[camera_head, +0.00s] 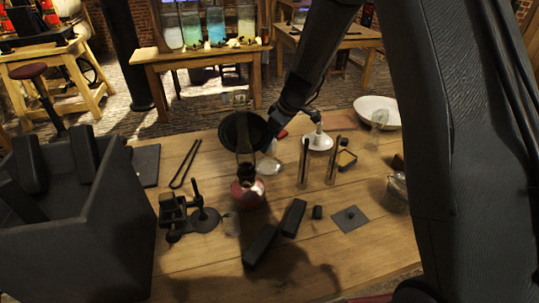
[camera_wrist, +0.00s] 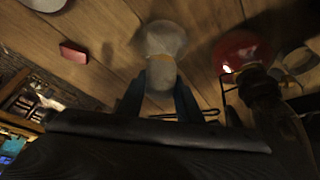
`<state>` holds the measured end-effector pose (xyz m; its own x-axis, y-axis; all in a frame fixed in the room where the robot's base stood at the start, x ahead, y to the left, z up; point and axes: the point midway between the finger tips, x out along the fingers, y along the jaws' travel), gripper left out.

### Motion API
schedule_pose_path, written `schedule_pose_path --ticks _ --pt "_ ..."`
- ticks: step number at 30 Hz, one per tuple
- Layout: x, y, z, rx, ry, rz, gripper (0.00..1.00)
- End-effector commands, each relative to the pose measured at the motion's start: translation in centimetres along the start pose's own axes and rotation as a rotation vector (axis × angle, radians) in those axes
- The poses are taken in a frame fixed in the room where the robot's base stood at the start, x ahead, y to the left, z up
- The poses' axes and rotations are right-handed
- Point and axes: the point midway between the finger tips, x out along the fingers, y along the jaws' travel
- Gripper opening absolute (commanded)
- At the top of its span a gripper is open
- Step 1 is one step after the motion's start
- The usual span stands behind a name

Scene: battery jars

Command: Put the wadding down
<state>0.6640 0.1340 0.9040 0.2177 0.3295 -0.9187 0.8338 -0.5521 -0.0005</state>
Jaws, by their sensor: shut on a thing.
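My gripper (camera_head: 273,136) is behind the red lamp, low over the table, partly hidden. In the wrist view its two fingers (camera_wrist: 157,98) are shut on the pale wadding (camera_wrist: 161,73). The wadding also shows as a small whitish lump (camera_head: 272,148) in the head view. A cloudy grey rounded shape (camera_wrist: 165,38) lies just beyond it in the wrist view, and shows as a pale round patch (camera_head: 268,165) in the head view. I cannot tell whether it is part of the wadding or a separate thing, or whether the wadding touches the table.
A small red block (camera_wrist: 73,52) lies on the other side. Tongs (camera_head: 184,165), dark blocks (camera_head: 262,245) and a white bowl (camera_head: 378,111) are around.

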Motion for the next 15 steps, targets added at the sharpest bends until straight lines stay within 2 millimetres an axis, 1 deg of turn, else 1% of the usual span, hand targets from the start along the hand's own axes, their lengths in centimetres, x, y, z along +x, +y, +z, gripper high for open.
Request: schedule_pose_path --ticks 1,3,8,15 --pt "0.7 -0.1 0.4 0.003 -0.001 -0.002 0.14" --pt "1.5 0.0 0.7 0.002 -0.001 0.0 0.14" --pt "2.5 0.0 1.1 0.001 0.0 0.0 0.14" --pt "5.3 0.0 2.3 0.002 -0.001 -0.001 0.14"
